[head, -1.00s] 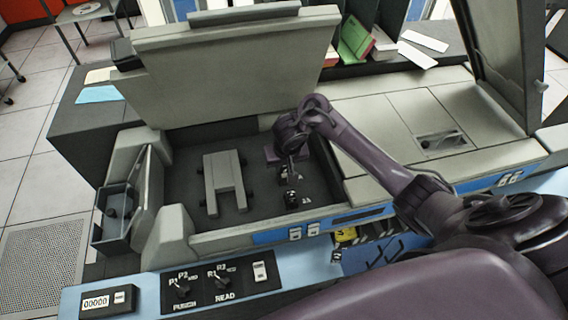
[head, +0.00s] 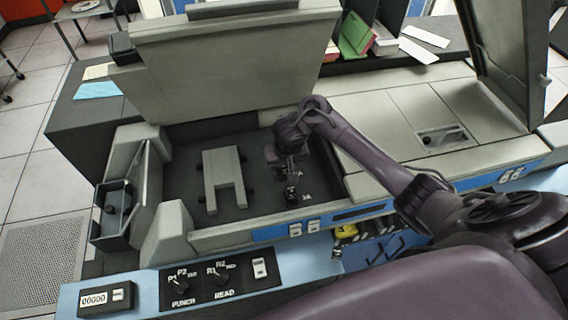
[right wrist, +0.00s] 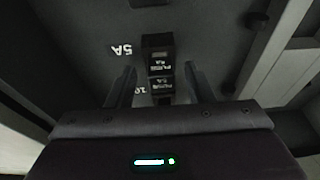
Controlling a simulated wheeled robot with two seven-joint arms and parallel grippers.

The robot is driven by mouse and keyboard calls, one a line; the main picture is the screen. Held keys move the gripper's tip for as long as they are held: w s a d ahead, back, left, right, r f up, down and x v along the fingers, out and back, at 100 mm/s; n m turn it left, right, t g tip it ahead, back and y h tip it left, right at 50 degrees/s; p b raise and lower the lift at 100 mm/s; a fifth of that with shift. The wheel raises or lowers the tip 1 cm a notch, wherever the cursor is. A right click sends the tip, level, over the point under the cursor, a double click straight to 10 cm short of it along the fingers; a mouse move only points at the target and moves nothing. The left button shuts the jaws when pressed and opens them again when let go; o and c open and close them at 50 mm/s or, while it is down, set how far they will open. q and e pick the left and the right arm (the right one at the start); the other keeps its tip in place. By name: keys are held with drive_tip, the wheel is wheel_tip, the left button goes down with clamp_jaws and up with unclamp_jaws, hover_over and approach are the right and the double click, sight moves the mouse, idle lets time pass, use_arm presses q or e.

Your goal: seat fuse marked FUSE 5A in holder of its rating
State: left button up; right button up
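My right gripper (head: 288,165) is over the right side of the open dark bay. In the right wrist view its two fingers (right wrist: 162,72) are apart, with gaps to a black block (right wrist: 163,92) that shows between them. The block has small white FUSE lettering. Another black block (right wrist: 159,50) with a pale window and FUSE lettering stands just beyond, beside a printed 5A mark (right wrist: 121,50). The mark beside the block between the fingers starts with 10 and is partly hidden. The head view shows the nearer block (head: 291,193) upright. My left gripper is not in view.
A grey bracket-like part (head: 225,180) stands in the bay's middle. The raised cover (head: 235,70) stands behind, and the bay's front rim (head: 225,238) and right deck (head: 390,115) bound the space. Knobs (head: 219,277) sit on the front panel.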

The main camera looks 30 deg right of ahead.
drive_tip(key=p+v, duration=0.5)
drive_tip(key=v, duration=0.2)
drive_tip(key=shift+r, duration=0.4)
drive_tip(key=shift+s+f, duration=0.1)
idle(0.4)
